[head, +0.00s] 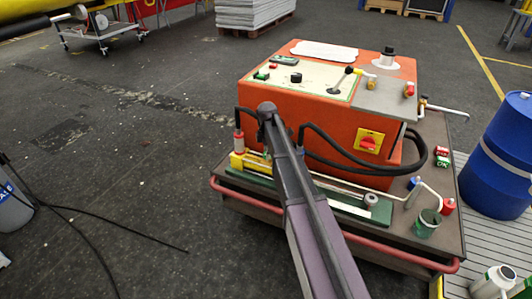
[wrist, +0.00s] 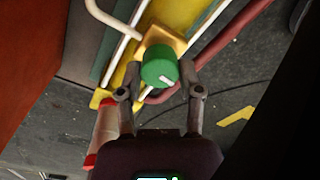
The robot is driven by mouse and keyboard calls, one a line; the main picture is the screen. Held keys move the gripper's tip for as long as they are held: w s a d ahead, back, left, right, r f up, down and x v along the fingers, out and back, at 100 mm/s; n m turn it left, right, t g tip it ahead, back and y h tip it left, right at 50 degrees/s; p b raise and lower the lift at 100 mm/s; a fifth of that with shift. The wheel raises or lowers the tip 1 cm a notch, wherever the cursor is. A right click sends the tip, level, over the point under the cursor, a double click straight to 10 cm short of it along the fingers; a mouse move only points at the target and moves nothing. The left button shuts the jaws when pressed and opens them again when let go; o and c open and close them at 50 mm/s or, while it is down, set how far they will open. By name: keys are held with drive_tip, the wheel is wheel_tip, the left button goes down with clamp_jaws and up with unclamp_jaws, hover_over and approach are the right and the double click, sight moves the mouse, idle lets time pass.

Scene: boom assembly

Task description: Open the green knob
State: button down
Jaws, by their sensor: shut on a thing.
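The green knob (wrist: 158,64) shows in the wrist view, a round cap with a white mark on its edge, on a yellow block (wrist: 168,38). My gripper (wrist: 160,74) has one finger on each side of the knob and is shut on it. In the head view my dark arm reaches across the front of the orange machine (head: 310,120). My gripper and the green knob cannot be made out there.
A white and red cylinder (wrist: 105,135) is close to my left finger in the wrist view. A white bent pipe (wrist: 105,18) runs nearby. In the head view, black hoses (head: 350,165) loop beside my arm, and a red rail (head: 385,257) edges the cart.

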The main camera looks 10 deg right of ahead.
drive_tip(key=shift+w+d, duration=0.2)
drive_tip(key=shift+c, duration=1.6)
unclamp_jaws()
drive_tip(key=shift+o, duration=0.3)
drive_tip(key=shift+s+a, duration=0.1)
